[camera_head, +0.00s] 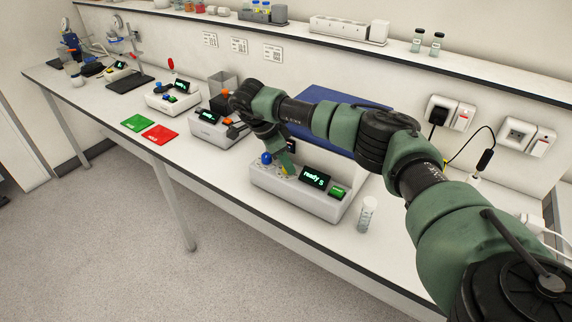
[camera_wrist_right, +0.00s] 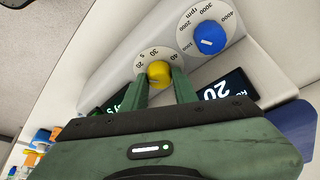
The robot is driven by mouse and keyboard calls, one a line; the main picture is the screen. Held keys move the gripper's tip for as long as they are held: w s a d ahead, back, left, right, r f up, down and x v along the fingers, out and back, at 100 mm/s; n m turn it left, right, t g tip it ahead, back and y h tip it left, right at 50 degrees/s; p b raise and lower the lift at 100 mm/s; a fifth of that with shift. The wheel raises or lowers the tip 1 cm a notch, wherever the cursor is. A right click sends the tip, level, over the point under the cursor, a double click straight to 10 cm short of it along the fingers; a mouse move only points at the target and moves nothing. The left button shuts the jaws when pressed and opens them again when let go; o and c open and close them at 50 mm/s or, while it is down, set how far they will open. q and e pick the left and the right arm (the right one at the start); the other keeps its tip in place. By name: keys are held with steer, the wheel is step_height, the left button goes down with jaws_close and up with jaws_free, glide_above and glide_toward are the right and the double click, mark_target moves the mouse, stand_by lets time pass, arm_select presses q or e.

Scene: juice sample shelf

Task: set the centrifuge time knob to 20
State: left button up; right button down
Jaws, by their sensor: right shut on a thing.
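The centrifuge (camera_head: 300,198) is a pale box under a blue lid (camera_head: 335,118), with a small display reading "ready S" (camera_head: 314,178) and a green button (camera_head: 338,192). Its yellow time knob (camera_wrist_right: 159,69) sits on a white dial marked 20, 30 and 40. My right gripper (camera_head: 285,168) is shut on this knob, one green finger on each side, as the right wrist view shows (camera_wrist_right: 161,82). The knob's pointer is hard to read. A blue rpm knob (camera_wrist_right: 209,38) is beside it. A dark display (camera_wrist_right: 224,92) shows "20", partly hidden. My left gripper is not in view.
A clear vial (camera_head: 367,214) stands on the bench right of the centrifuge. A green mat (camera_head: 137,122), a red mat (camera_head: 160,134) and other instruments lie to the left. Wall sockets (camera_head: 450,113) are behind on the right. The bench's front edge runs close to the centrifuge.

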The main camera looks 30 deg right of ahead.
steer(key=shift+m, duration=0.3)
steer(key=c, duration=1.1)
jaws_free()
steer(key=shift+r, duration=0.1)
steer(key=shift+w+a+r+b, duration=0.15)
steer(key=shift+r+b, duration=0.15)
steer(key=b+v, duration=0.2)
steer(key=v, duration=0.5)
